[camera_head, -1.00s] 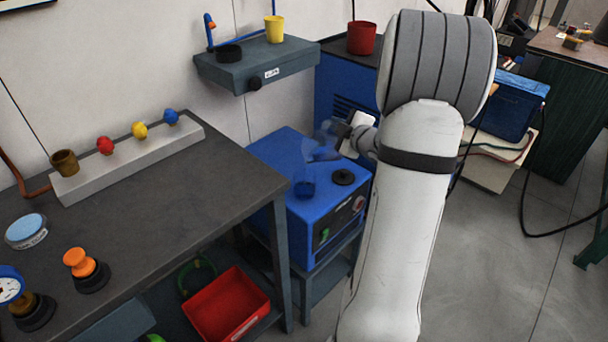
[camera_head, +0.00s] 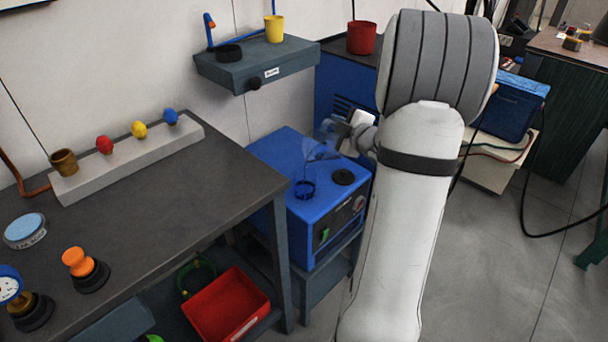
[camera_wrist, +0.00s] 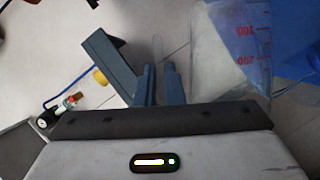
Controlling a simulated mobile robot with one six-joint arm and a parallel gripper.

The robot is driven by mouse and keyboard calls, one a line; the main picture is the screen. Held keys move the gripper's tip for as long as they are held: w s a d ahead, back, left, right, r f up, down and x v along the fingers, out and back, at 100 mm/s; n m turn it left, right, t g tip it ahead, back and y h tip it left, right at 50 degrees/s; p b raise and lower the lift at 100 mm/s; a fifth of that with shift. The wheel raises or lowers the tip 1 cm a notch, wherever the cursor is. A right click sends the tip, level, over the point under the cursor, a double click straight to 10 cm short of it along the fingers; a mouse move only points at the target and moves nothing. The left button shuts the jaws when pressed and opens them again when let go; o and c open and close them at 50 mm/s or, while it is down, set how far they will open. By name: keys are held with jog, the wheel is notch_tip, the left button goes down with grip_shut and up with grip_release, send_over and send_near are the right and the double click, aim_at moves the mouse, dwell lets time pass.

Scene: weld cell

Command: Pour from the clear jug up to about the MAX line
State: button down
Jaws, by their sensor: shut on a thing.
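The clear jug (camera_head: 318,150) is tilted above the blue machine (camera_head: 285,225), its lower end toward the machine's round opening with a blue rim (camera_head: 304,190). In the wrist view the jug (camera_wrist: 232,40) has red graduation marks. My gripper (camera_head: 346,135) is shut on the jug at its right side; its fingers (camera_wrist: 158,78) close on a thin edge that looks like the handle. The jug looks pale, with little blue showing in it. I cannot make out a stream, the level in the opening or the MAX line.
A black round cap (camera_head: 343,177) lies on the machine top, right of the opening. A dark workbench (camera_head: 150,215) stands at the left, with a red bin (camera_head: 228,305) below. A wall shelf (camera_head: 257,65) with a yellow cup (camera_head: 274,29) is above the machine.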

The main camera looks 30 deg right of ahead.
jog(key=shift+n+b, duration=0.3)
jog(key=shift+b, duration=0.3)
dwell(1.1)
jog(key=shift+s+a+f+b, duration=0.1)
jog(key=shift+a+b, duration=0.15)
jog(key=shift+b, duration=0.2)
dwell(1.1)
